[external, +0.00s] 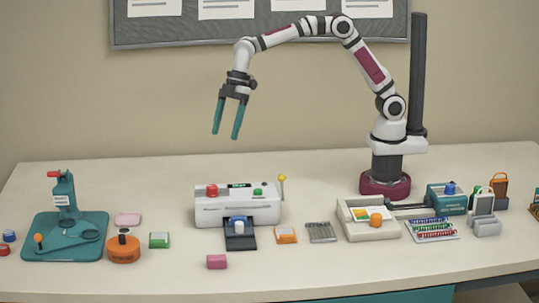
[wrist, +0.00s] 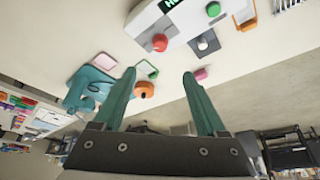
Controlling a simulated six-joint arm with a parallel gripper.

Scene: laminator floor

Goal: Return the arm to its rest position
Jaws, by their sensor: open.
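My gripper (external: 227,118) hangs in the air above the table, high over the left end of the laminator, with its two teal fingers pointing down. The fingers are apart and nothing is between them. They also show apart in the wrist view (wrist: 158,95). My arm is arched, rising from its maroon base and reaching left, well clear of everything on the table.
The white laminator (external: 238,208) with a red button stands mid-table. A teal press (external: 66,225) stands at left, beside an orange round container (external: 123,249). A shallow tray (external: 368,230) and a teal box (external: 446,200) are at right. A board (external: 260,28) hangs behind my arm.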

